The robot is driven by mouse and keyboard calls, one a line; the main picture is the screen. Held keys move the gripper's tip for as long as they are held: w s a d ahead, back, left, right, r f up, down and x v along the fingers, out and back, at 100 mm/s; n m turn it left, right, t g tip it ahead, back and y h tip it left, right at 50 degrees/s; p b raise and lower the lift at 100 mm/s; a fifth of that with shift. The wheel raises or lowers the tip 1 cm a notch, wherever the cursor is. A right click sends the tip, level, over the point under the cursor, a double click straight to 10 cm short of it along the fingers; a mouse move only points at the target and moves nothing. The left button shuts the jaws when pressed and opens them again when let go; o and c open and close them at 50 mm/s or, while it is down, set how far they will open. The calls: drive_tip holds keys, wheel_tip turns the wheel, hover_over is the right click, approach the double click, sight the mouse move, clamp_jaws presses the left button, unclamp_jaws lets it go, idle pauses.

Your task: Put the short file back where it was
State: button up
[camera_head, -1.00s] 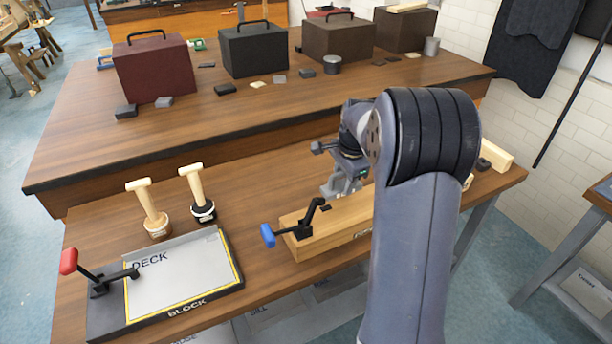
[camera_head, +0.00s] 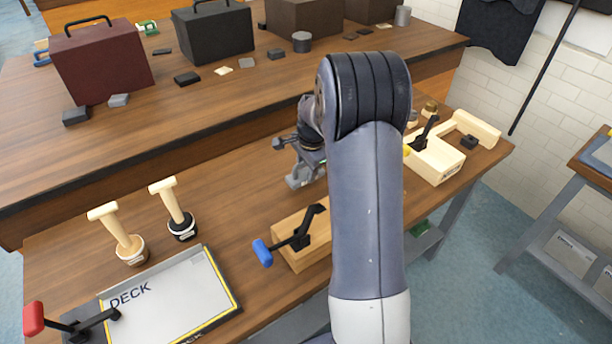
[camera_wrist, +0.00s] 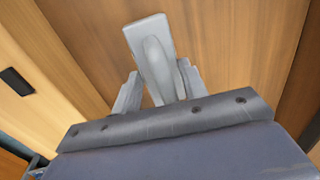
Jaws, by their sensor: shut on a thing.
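My gripper (camera_head: 298,180) is partly hidden behind my arm in the head view, over the near bench beside the wooden block with the blue-handled clamp. In the wrist view my gripper (camera_wrist: 158,90) is shut on a light grey, flat-ended piece (camera_wrist: 148,40). It sticks out beyond the fingers over brown wood. I take it to be the short file, but its shape is only partly seen and I cannot tell whether it touches the wood.
The wooden block (camera_head: 290,246) carries a blue-handled clamp (camera_head: 290,240). Left are two wooden-handled tools (camera_head: 122,235) (camera_head: 174,208) and the DECK board (camera_head: 175,295) with a red-handled clamp (camera_head: 60,322). A pale box (camera_head: 436,160) with a black clamp stands right. Cases (camera_head: 100,65) line the back bench.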

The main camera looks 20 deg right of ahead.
sight(307, 174)
drive_tip(key=shift+f, duration=1.55)
drive_tip(key=shift+f, duration=0.2)
drive_tip(key=o, duration=1.3)
drive_tip(key=shift+c, duration=0.2)
wheel_tip(307, 174, up, 12)
drive_tip(key=s, duration=0.2)
drive_tip(key=shift+d, duration=0.2)
drive_tip(key=shift+r, duration=0.1)
